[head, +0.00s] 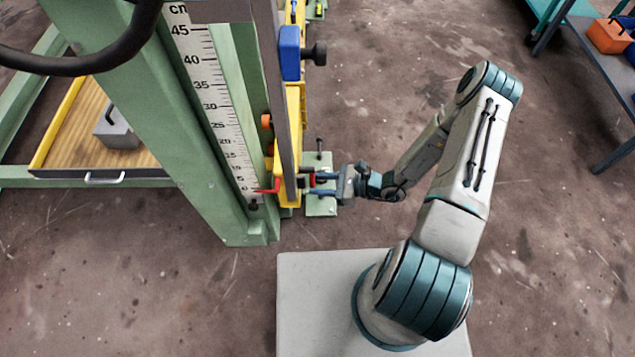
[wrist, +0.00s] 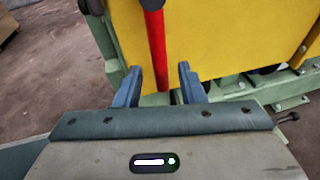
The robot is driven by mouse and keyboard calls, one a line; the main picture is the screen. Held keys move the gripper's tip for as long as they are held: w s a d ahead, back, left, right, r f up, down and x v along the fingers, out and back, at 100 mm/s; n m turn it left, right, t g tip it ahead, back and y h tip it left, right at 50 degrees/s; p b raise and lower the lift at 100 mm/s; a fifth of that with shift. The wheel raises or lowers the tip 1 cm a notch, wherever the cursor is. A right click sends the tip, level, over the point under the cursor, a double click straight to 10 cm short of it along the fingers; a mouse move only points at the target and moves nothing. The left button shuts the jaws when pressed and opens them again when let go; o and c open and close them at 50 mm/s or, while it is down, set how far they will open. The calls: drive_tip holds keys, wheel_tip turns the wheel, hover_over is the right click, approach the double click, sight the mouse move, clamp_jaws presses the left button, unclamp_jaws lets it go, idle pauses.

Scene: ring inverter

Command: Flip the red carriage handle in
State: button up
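The red carriage handle (wrist: 156,50) is a straight red bar in front of the yellow carriage plate (wrist: 215,40). In the wrist view its lower end shows between the two blue-grey fingers of my gripper (wrist: 158,82). A gap shows on each side of the bar, so the fingers are open and not closed on it. In the head view my gripper (head: 324,184) reaches left to the yellow carriage (head: 288,160) low on the green column. A small red part (head: 312,180) of the handle shows at the fingertips; the rest is hidden there.
A green column (head: 150,110) with a centimetre scale (head: 222,110) stands left of the carriage. A red pointer (head: 268,190) sits near the scale's zero. A blue block with a black knob (head: 290,53) is higher up.

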drive_tip(key=p+v, duration=0.1)
drive_tip(key=v, duration=1.2)
drive_tip(key=shift+p, duration=0.3)
drive_tip(key=s+r+n+h+p, duration=0.3)
drive_tip(key=r+n+h+p, duration=0.2)
drive_tip(key=r, duration=1.4)
drive_tip(key=s+r+n+h+p, duration=0.3)
drive_tip(key=r+n+h+p, duration=0.2)
drive_tip(key=r, duration=1.4)
drive_tip(key=s+r+n+h+p, duration=0.3)
drive_tip(key=r+n+p, duration=0.7)
drive_tip(key=r, duration=0.9)
drive_tip(key=shift+s+a+r+n+g+h, duration=0.15)
drive_tip(key=shift+s+a+n+g+h, duration=0.15)
drive_tip(key=shift+h, duration=0.6)
